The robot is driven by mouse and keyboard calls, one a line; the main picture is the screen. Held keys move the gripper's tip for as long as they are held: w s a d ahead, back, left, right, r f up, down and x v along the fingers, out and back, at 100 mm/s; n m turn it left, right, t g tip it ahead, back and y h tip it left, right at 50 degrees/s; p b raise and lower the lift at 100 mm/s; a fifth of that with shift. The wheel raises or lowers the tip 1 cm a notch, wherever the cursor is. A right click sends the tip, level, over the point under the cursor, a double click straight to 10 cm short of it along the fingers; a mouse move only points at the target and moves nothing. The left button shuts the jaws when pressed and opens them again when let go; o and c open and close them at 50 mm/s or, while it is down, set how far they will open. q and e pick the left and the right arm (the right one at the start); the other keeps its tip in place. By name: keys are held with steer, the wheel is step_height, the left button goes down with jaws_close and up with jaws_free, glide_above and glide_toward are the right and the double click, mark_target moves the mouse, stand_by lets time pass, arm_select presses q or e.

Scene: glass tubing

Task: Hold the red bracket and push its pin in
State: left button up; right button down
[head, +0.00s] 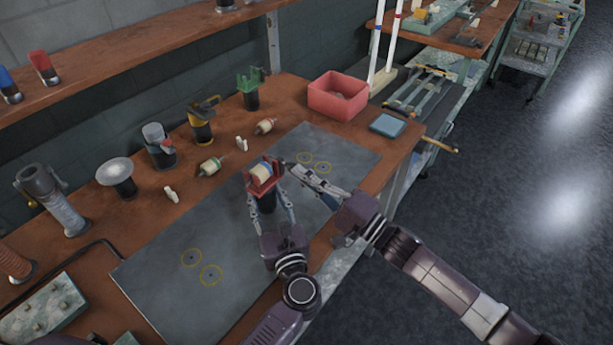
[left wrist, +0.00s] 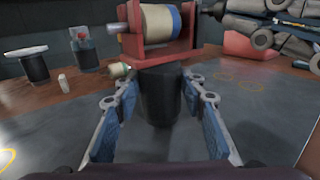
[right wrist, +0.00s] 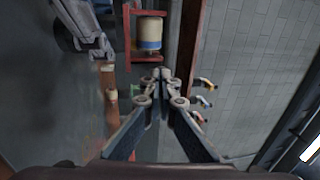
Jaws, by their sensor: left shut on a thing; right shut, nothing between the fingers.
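The red bracket (head: 276,181) stands upright on a black round base (left wrist: 158,98) above the grey mat. It holds a cream roller (left wrist: 160,22) with blue and yellow bands. A grey pin end (left wrist: 117,27) sticks out from its left side in the left wrist view. My left gripper (head: 268,203) is shut on the black base below the bracket. My right gripper (head: 285,165) is shut and empty, its tips close to the bracket's right side in the head view. In the right wrist view its tips (right wrist: 157,78) are beside the bracket (right wrist: 128,38); contact is unclear.
The grey mat (head: 165,270) has yellow circles and bare room at left. Loose rollers (head: 210,166) and white pegs (head: 171,194) lie behind it. Several stands, including a yellow one (head: 203,125), line the back. A pink bin (head: 338,97) and blue block (head: 387,125) are at right.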

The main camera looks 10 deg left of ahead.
arm_select(q)
steer(key=shift+d, duration=0.15)
arm_select(e)
steer(key=shift+d, duration=0.1)
steer(key=v, duration=1.3)
steer(key=shift+s+d, duration=0.2)
steer(key=shift+d, duration=0.15)
arm_select(q)
steer(key=o, duration=1.6)
